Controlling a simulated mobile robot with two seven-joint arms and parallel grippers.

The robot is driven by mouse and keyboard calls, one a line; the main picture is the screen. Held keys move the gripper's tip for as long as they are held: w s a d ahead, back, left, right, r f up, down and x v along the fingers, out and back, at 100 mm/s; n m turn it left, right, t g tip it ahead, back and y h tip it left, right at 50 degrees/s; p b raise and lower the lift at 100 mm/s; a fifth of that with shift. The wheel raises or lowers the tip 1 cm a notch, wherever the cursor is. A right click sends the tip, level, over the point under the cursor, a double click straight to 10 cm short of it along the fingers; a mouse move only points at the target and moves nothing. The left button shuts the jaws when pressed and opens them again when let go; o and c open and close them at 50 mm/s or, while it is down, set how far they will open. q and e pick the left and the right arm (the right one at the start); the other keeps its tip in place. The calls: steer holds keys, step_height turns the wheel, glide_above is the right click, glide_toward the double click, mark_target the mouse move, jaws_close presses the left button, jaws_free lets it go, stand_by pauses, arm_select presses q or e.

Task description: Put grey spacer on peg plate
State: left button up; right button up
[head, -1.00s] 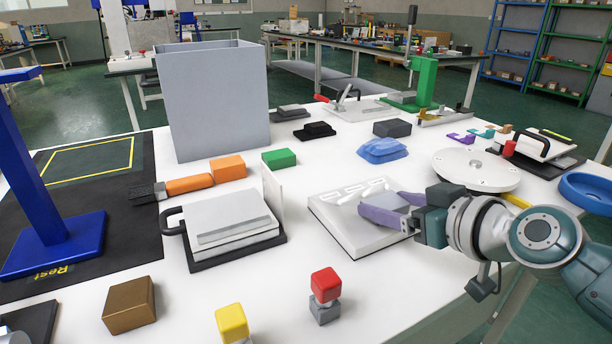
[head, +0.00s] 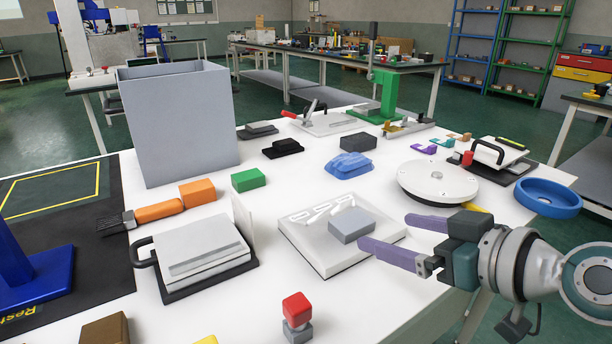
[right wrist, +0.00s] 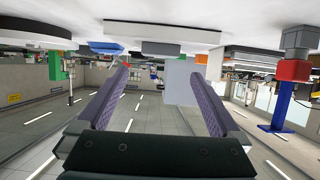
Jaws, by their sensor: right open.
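The grey spacer (head: 352,225) is a flat grey block resting on top of the white square peg plate (head: 302,252), towards its right side. Several white raised shapes show on the plate behind the spacer; whether a peg passes into it is hidden. My right gripper (head: 386,232) has purple fingers spread apart, with nothing between them, just right of the spacer. In the right wrist view, which is upside down, the open gripper (right wrist: 155,70) shows with the spacer (right wrist: 160,48) and plate (right wrist: 165,30) beyond its fingertips. My left gripper is not in view.
A tall grey bin (head: 180,125) stands at the back left. A white round disc (head: 437,182) and a blue ring (head: 548,198) lie to the right. A clamped white board (head: 203,255) lies left of the plate, and a red-topped grey piece (head: 297,310) stands in front.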

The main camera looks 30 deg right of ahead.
steer(key=v, duration=0.3)
steer(key=shift+s, duration=0.15)
steer(key=s+a+g, duration=0.1)
steer(key=a, duration=0.1)
steer(key=s+a+f+n+g+y, duration=0.1)
steer(key=a, duration=0.2)
steer(key=s+a+f+n+g+y, duration=0.1)
steer(key=a, duration=0.2)
steer(key=shift+s+a, duration=0.15)
steer(key=shift+s, duration=0.2)
steer(key=s+a+g+h, duration=0.2)
steer(key=s+g, duration=0.4)
steer(key=s, duration=0.6)
steer(key=shift+a+m+g+h, duration=0.3)
steer(key=shift+m+g+h, duration=0.1)
